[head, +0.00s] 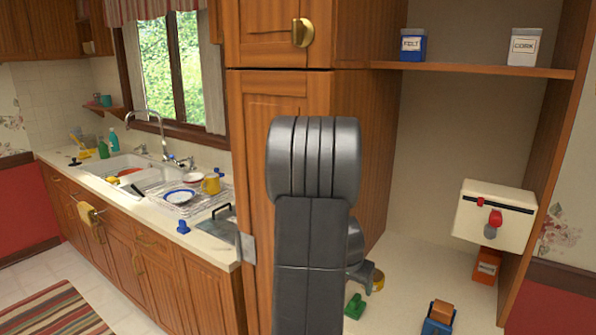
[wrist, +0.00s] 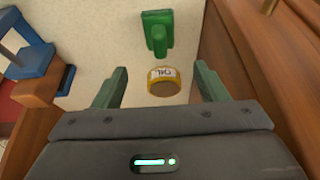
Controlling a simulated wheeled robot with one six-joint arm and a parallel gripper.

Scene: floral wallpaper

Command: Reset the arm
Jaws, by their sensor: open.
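My gripper (wrist: 160,90) is open in the wrist view, with its two green fingers spread apart. A round yellow-rimmed tin (wrist: 165,80) with a white label lies ahead of and between the fingers, and I cannot tell how close it is. A yellow part of it also shows in the head view (head: 378,280), beside my arm. In the head view my grey arm rises in front of the wooden cabinet and hides most of the gripper. Nothing is seen held in the fingers.
A green object (wrist: 156,33) stands beyond the tin. A blue and orange object (head: 438,318) and a white box with a red knob (head: 495,215) are to the right. A wooden cabinet (head: 270,190) is close behind my arm. Jars (head: 413,45) stand on the shelf (head: 470,68).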

